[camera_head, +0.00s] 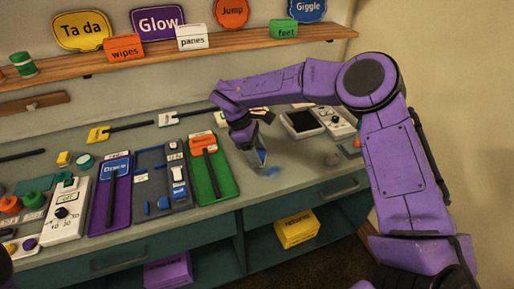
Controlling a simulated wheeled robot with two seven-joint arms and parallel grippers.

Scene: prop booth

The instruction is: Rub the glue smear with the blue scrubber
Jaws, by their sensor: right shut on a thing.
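My right gripper (258,158) reaches down over the grey bench top, right of the green tray. It is shut on a small bluish thing, which looks like the blue scrubber (262,157); the fingers hide part of it. A flat blue patch (269,171), which looks like the glue smear, lies on the bench top just below and right of the fingertips. I cannot tell whether the scrubber touches it. My left gripper is not in view.
Left of the gripper lie a green tray (222,187), a grey tray (178,199) and a purple tray (97,219). A dark-screened device (301,123) and a white control box (338,121) stand behind on the right.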

